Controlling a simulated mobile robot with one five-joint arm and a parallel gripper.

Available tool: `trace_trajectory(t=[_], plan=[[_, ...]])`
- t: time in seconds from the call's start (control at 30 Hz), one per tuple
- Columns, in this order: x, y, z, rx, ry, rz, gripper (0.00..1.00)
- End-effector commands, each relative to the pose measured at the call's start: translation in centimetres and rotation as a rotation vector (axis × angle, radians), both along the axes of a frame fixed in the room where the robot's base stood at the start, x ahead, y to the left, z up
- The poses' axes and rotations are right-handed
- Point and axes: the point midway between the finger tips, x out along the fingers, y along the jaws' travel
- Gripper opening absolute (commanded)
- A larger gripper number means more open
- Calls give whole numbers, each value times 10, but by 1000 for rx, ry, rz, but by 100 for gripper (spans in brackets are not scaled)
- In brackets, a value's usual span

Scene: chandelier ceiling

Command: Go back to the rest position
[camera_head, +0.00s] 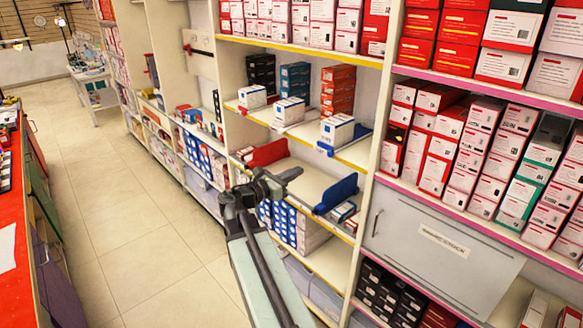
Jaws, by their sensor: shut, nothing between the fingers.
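My gripper (290,175) is at the end of my arm, which reaches up from the bottom middle of the head view. It is dark grey and shut, with nothing held. It shows in front of a shelf with a bare middle board (300,182). A red bin (268,153) is on the left of that board and a blue bin (335,193) on its right. I cannot tell how close the fingertips are to the shelf.
Tall shelves of boxes fill the right, with a grey panel (440,245) low down. A red-topped counter (12,215) runs along the left edge. The tiled floor (120,220) between them is clear back to a small table (95,85).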

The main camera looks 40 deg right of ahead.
Motion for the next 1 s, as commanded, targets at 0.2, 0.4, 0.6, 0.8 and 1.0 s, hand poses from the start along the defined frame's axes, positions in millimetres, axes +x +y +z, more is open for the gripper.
trace_trajectory(t=[0.2, 0.4, 0.6, 0.8, 1.0], plan=[[1, 1, 0, 0, 0, 3, 0], [40, 58, -5, 21, -7, 106, 0], [61, 150, -85, 384, -219, 153, 0], [50, 274, -181, 893, -626, -89, 0], [13, 406, -235, 1264, -1007, -784, 0]])
